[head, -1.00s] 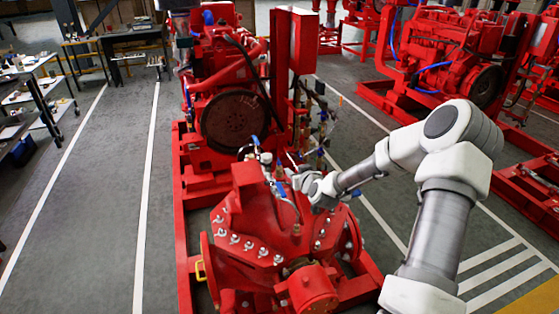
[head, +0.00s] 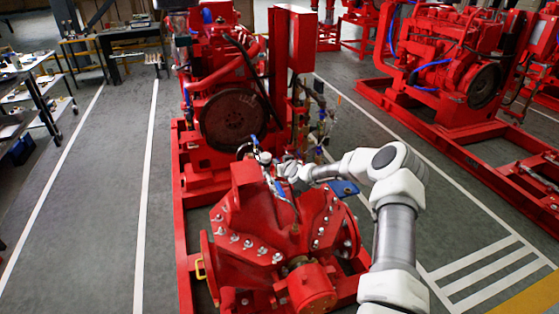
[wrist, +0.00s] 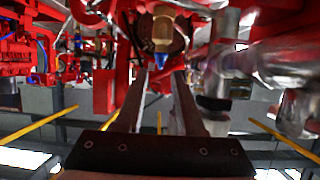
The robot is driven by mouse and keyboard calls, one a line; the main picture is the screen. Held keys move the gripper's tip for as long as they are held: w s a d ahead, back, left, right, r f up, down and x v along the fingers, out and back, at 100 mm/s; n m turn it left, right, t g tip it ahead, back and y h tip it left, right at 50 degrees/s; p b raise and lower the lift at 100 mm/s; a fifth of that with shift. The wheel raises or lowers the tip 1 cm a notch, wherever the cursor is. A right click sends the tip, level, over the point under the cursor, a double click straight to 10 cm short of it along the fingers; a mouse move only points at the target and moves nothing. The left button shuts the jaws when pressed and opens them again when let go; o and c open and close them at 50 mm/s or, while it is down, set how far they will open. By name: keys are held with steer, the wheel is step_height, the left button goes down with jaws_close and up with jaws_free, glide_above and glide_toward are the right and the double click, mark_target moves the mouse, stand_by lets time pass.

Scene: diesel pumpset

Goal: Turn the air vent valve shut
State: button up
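The air vent valve stands among small fittings on top of the red pump (head: 262,215). In the head view, blue handles show there, one at the top (head: 254,139) and one lower (head: 279,189); I cannot tell for sure which belongs to the air vent valve. My gripper (head: 282,170) is close to the right of these fittings, its fingertips partly lost against them. In the wrist view, my gripper (wrist: 159,76) has its two fingers apart. A brass fitting (wrist: 162,30) with a blue part (wrist: 160,60) lies beyond and between the fingertips. Contact cannot be told.
A large red engine (head: 235,115) and an upright red box (head: 301,40) stand behind the pump. Pipes and gauges (head: 318,110) rise right of the fittings. A silver pipe (wrist: 290,110) is at the right in the wrist view. Clear floor (head: 105,190) lies to the left.

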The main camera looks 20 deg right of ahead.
steer(key=shift+x, duration=1.2)
steer(key=shift+c, duration=0.4)
jaws_close()
